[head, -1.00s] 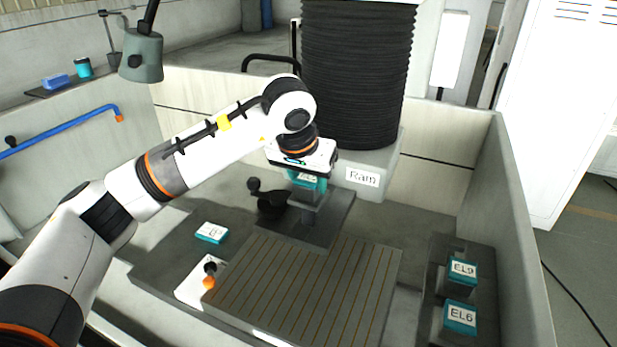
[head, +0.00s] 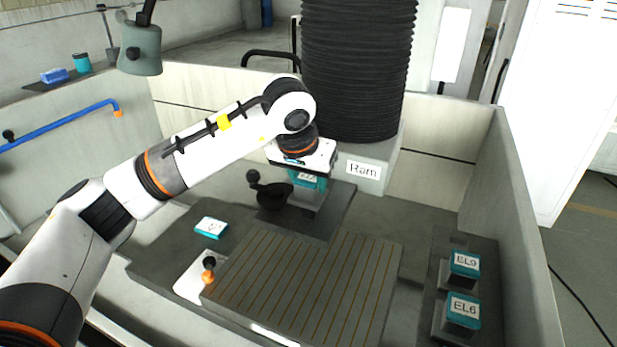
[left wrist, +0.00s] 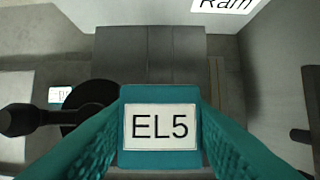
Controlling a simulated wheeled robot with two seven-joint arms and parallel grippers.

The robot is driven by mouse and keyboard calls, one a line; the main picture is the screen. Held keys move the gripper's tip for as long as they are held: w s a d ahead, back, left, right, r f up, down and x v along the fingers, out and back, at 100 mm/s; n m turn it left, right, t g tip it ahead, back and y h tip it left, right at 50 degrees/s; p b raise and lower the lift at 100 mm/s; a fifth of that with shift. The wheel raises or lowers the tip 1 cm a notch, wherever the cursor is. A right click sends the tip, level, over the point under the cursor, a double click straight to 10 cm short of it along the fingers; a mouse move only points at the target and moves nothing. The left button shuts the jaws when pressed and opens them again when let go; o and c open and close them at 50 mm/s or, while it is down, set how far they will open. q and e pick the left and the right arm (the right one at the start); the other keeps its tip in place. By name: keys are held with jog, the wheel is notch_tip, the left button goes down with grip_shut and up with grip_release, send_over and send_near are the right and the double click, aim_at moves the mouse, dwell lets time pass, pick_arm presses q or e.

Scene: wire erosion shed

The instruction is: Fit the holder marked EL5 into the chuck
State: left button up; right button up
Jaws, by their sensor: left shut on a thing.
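The EL5 holder (left wrist: 160,127), a teal block with a white label, sits between the teal fingers of my left gripper (head: 307,181), which is shut on it. In the head view the holder is mostly hidden by the gripper, just left of the Ram label. A grey block (head: 303,201) shows directly below the gripper, over a dark plate. I take it for the chuck, but it is mostly covered. I cannot tell whether the holder touches it or is seated. A black round part with a lever (head: 272,195) stands just left of it. My right gripper is not in view.
The ram (head: 363,168) with black bellows hangs close behind the gripper. Holders EL9 (head: 466,263) and EL6 (head: 463,309) stand at the right near the tank wall. A small teal-edged label block (head: 211,228) lies at the left. The slotted table (head: 310,285) is clear in front.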

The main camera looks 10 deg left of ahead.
pick_arm(q)
jog(key=shift+f+b, duration=0.75)
jog(key=shift+f, duration=0.45)
jog(key=shift+f+b, duration=0.3)
jog(key=shift+b, duration=0.2)
jog(key=o, duration=1.4)
jog(key=shift+c, duration=0.2)
jog(key=b+v, duration=0.2)
jog(key=v, duration=1)
jog(key=shift+b, duration=0.35)
